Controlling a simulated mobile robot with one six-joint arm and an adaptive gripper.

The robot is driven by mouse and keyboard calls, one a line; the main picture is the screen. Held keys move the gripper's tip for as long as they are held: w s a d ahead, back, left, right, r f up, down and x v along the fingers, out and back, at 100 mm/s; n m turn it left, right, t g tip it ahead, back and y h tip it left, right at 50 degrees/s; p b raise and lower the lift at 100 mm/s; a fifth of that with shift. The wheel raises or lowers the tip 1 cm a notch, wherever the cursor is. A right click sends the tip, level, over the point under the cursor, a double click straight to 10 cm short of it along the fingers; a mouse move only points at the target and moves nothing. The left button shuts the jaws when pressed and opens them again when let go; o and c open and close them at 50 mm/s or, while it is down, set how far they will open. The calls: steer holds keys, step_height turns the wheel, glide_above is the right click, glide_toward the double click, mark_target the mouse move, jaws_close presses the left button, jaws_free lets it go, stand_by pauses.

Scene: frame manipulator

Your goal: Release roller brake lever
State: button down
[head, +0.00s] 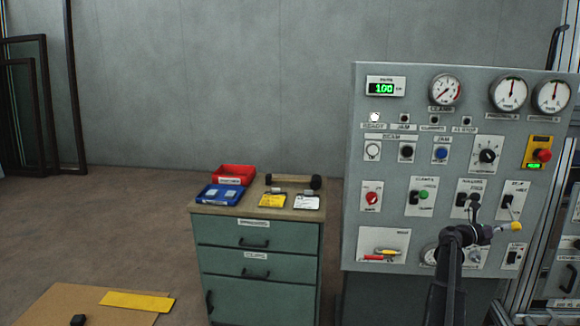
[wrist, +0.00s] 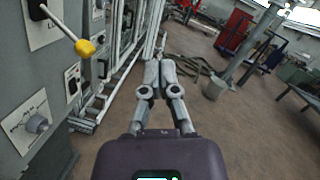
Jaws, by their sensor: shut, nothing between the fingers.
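A lever with a yellow knob (head: 516,226) sticks out from a white plate (head: 514,190) at the right of the grey control panel (head: 355,200). The knob also shows at the upper left of the wrist view (wrist: 85,47), on a pale rod. I cannot read its label clearly. My gripper (head: 482,234) is in front of the panel's lower right part, left of the knob in the head view. In the wrist view my gripper (wrist: 159,62) is shut and empty, with the knob to its left and apart from the fingers. My arm hides part of the lower panel.
Other switches, including a green knob (head: 423,195) and a red emergency button (head: 544,155), crowd the panel. A green cabinet (head: 258,245) with trays stands to the left. In the wrist view, open floor (wrist: 245,120) lies right of the gripper.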

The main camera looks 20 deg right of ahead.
steer(key=w+a+f+m+t+y, duration=0.2)
steer(key=w+a+f+m, duration=0.15)
steer(key=a, duration=0.45)
steer(key=w+a+f+m+t+y, duration=0.15)
steer(key=w+a+f, duration=0.25)
steer(key=a, duration=0.5)
steer(key=w+a+f+m+t+y, duration=0.1)
steer(key=w+a+f+m+y, duration=0.2)
steer(key=a, duration=0.5)
steer(key=w+a+f+m+t+y, duration=0.1)
steer(key=w+a+f+m+y, duration=0.2)
steer(key=a, duration=1)
steer(key=w+a+f+m+t+y, duration=0.1)
steer(key=a+f+m+t+y, duration=0.3)
steer(key=a, duration=0.9)
steer(key=s+a+f+m+g+y, duration=0.1)
steer(key=s+a+y, duration=0.1)
steer(key=a, duration=0.7)
steer(key=s+a+f+m+g+y, duration=0.1)
steer(key=s+a+f, duration=0.15)
steer(key=a, duration=0.65)
steer(key=s+a+f+m+y, duration=0.1)
steer(key=s+a+y, duration=0.1)
steer(key=a, duration=0.7)
step_height(320, 180, up, 15)
steer(key=p, duration=1.4)
steer(key=shift+s+p, duration=0.2)
steer(key=shift+p, duration=0.2)
steer(key=shift+d, duration=0.1)
